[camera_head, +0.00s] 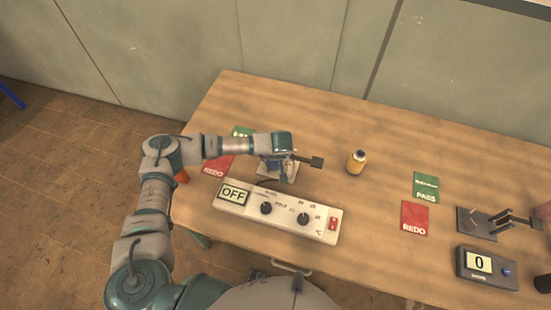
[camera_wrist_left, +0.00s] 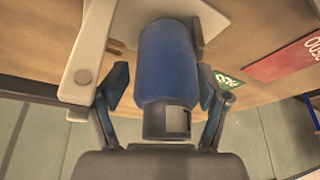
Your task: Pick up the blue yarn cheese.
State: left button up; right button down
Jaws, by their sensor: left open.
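The blue yarn cheese (camera_wrist_left: 168,62) is a blue cylinder with a grey notched end, in the middle of the left wrist view. My left gripper (camera_wrist_left: 163,85) is open, with one finger on each side of the cheese. A gap seems to show on each side, but contact is hard to judge. In the head view my left gripper (camera_head: 284,173) is low over the left part of the table, behind the control box, and mostly hides the cheese. My right gripper does not show.
A control box (camera_head: 285,211) reading OFF stands in front of the left gripper. A yellow yarn cheese (camera_head: 357,162) stands at mid-table. The back of the table is clear.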

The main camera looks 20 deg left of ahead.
pick_arm(q)
jog(key=shift+d, duration=0.1)
jog(key=shift+a+r, duration=0.1)
jog(key=shift+a, duration=0.3)
jog(key=c, duration=1.1)
